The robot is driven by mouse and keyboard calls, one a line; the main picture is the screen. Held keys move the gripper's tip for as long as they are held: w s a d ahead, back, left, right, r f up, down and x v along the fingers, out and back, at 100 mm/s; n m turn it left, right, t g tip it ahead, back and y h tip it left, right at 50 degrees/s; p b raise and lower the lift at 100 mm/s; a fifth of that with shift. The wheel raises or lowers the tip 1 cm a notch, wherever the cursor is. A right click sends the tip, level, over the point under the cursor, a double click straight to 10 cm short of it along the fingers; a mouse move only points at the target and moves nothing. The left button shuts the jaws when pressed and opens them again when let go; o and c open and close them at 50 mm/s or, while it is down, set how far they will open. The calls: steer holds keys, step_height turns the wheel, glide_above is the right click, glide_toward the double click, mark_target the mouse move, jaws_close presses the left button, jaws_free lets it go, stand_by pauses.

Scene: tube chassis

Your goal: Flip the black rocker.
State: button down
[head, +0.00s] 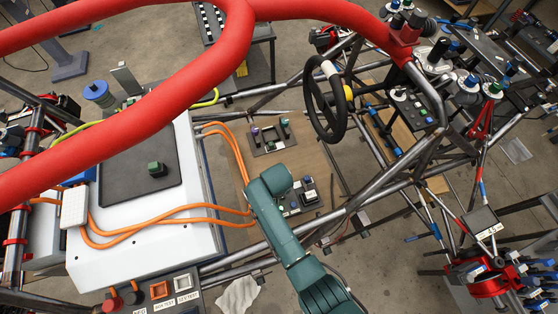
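My teal arm reaches up from the bottom edge over the middle of the tube chassis in the head view. Its far end bends down above a small dark control panel (290,208). My gripper cannot be made out; the arm seems to hide it. A small black block with a pale top (309,197) stands on that panel, right beside the arm. It may be the black rocker, but it is too small to tell. Another dark panel with square switches (160,291) and white labels lies at the bottom left. Which way any rocker is tipped cannot be seen.
A thick red padded tube (225,50) crosses the upper left, close to the camera. A white box (140,235) with orange cables (165,212) stands left of my arm. A black steering wheel (325,98) and steel tubes (375,190) lie above and right.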

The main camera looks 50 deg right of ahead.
steer(key=shift+f+b, duration=1.55)
steer(key=shift+f, duration=0.4)
stand_by(1.0)
step_height(320, 180, up, 7)
steer(key=p, duration=0.7)
steer(key=shift+r, duration=0.15)
stand_by(0.4)
